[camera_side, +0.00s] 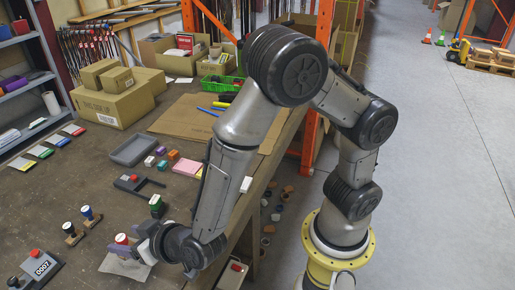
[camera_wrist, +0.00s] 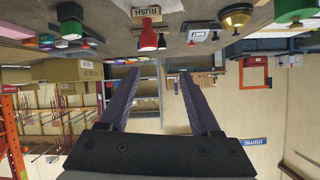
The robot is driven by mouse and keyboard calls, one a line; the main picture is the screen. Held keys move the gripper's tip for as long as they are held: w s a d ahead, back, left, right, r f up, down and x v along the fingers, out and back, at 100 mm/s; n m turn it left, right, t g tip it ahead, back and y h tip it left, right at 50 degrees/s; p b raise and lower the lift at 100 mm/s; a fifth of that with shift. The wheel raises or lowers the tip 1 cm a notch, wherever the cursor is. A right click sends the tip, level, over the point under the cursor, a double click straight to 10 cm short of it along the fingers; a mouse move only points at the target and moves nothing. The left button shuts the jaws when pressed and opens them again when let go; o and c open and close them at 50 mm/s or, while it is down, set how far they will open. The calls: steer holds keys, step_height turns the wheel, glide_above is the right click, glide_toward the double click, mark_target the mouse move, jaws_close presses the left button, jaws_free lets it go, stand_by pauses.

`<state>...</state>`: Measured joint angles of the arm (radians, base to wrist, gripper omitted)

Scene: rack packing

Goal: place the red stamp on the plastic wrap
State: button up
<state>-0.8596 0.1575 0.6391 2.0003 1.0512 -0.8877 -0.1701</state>
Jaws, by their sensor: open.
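The red stamp (camera_wrist: 148,38) has a red handle and a base marked RUSH. In the wrist view, which shows the table at the top, it stands beyond my fingertips, roughly between them. In the side view a red-topped piece (camera_side: 121,239) beside my gripper (camera_side: 130,250) looks like the same stamp. My gripper is open, its two fingers apart with nothing held between them in the wrist view (camera_wrist: 160,72). A pale flat sheet (camera_side: 118,267) lies by the gripper. I cannot tell which thing is the plastic wrap.
Two small wooden-based stamps (camera_side: 72,235) stand left of the gripper, and a numbering stamp (camera_side: 40,264) at lower left. A green stamp (camera_side: 156,206) is close behind the wrist. A grey tray (camera_side: 133,149) and colored blocks stand farther back. Cartons (camera_side: 112,104) fill the far end.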

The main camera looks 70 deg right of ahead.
steer(key=s+d+r+n+g+y, duration=0.1)
steer(key=s+d+r+g+y, duration=0.2)
steer(key=r, duration=0.4)
steer(key=s+d+r+n+y, duration=0.1)
steer(key=s+d+r, duration=0.2)
steer(key=d+r, duration=0.35)
steer(key=s+d+r+g+h, duration=0.1)
steer(key=s+d+g+h, duration=0.2)
steer(key=s+d, duration=1)
steer(key=s+h, duration=0.1)
steer(key=s, duration=0.3)
steer(key=shift+s+d+g, duration=0.15)
steer(key=shift+d+g, duration=0.2)
steer(key=shift+g, duration=0.05)
